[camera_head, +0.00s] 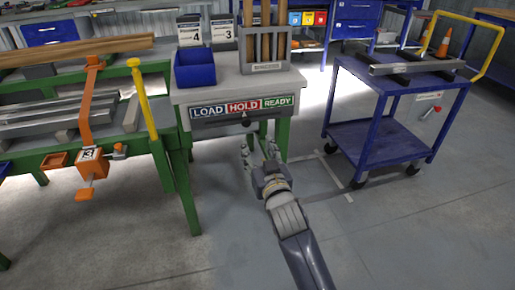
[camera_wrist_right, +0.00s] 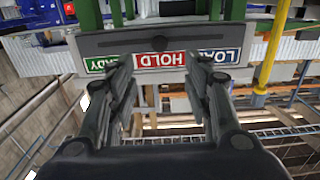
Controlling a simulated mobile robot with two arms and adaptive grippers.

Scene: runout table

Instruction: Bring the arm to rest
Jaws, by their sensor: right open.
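My right gripper (camera_head: 256,150) is open in front of the small table, below its LOAD / HOLD / READY strip (camera_head: 243,106). Nothing shows between its fingers. In the right wrist view the two fingers (camera_wrist_right: 163,85) stand apart, and the strip (camera_wrist_right: 165,58) appears upside down beyond them. A pointer knob (camera_head: 246,121) sits below HOLD on the table's front. My right arm (camera_head: 300,245) reaches in from the bottom of the head view. My left gripper is not in view.
A blue bin (camera_head: 195,68), number cards 4 and 3, and a holder with wooden rods (camera_head: 264,66) stand on the small table. A green bench (camera_head: 178,190) with metal bars is at left. A blue cart (camera_head: 385,140) stands at right. Open floor lies in front.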

